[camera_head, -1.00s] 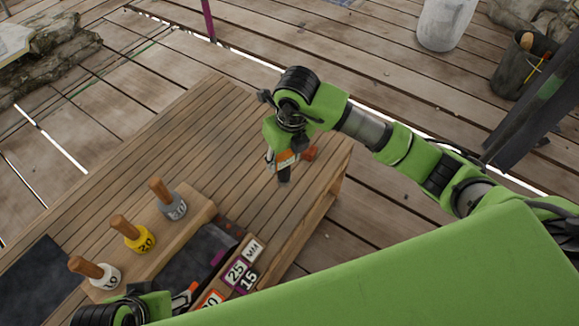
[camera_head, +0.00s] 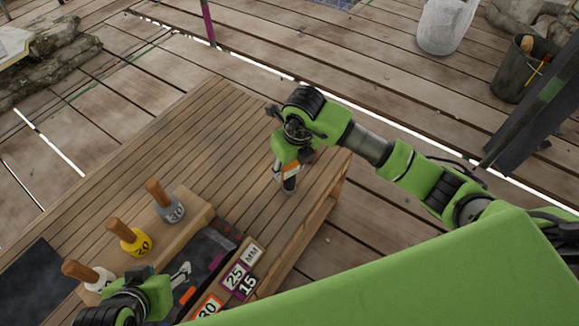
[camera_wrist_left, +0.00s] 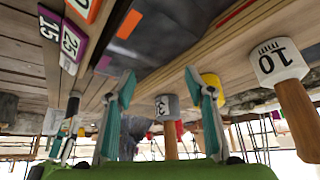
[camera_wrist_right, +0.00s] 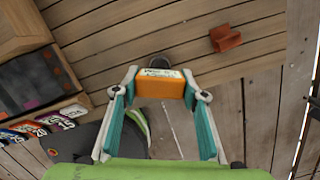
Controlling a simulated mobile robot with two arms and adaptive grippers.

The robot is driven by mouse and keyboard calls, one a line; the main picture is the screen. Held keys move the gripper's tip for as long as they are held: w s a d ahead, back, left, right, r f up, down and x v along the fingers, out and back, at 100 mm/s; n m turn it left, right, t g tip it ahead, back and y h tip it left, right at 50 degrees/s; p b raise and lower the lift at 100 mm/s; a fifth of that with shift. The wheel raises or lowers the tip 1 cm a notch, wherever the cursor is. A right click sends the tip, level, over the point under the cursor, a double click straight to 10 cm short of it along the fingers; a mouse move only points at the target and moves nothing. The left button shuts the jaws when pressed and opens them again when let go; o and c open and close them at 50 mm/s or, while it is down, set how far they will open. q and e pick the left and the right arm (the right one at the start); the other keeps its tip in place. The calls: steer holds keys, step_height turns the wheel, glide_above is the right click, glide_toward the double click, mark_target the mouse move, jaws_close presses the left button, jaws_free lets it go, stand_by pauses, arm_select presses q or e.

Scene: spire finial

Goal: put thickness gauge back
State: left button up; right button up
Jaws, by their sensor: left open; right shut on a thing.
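The thickness gauge appears to be the orange block with a white label and a dark round end (camera_wrist_right: 160,88). My right gripper (camera_wrist_right: 161,92) is shut on it, one finger on each side. In the head view the right gripper (camera_head: 288,174) holds it, dark end down, over the right part of the slatted bench (camera_head: 225,140); contact with the bench cannot be told. My left gripper (camera_head: 184,278) is open and empty beside the dark tray (camera_head: 205,248). In the left wrist view its fingers (camera_wrist_left: 160,88) stand apart, with a grey-headed tool beyond them.
Wooden-handled pieces marked 10 (camera_wrist_left: 278,62), 20 (camera_head: 135,242) and 30 (camera_head: 170,208) stand in a wooden block. Number tiles (camera_head: 236,275) lie along the tray's near side. A reddish-brown holder-like piece (camera_wrist_right: 226,38) sits on the bench beside the gauge. The far bench is clear.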

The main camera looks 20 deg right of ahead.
arm_select(q)
steer(key=shift+w+r, duration=0.1)
steer(key=shift+w, duration=0.1)
arm_select(e)
steer(key=shift+f, duration=0.1)
arm_select(q)
steer(key=shift+w+d, duration=0.1)
arm_select(e)
steer(key=o, duration=1.3)
steer(key=shift+o, duration=0.2)
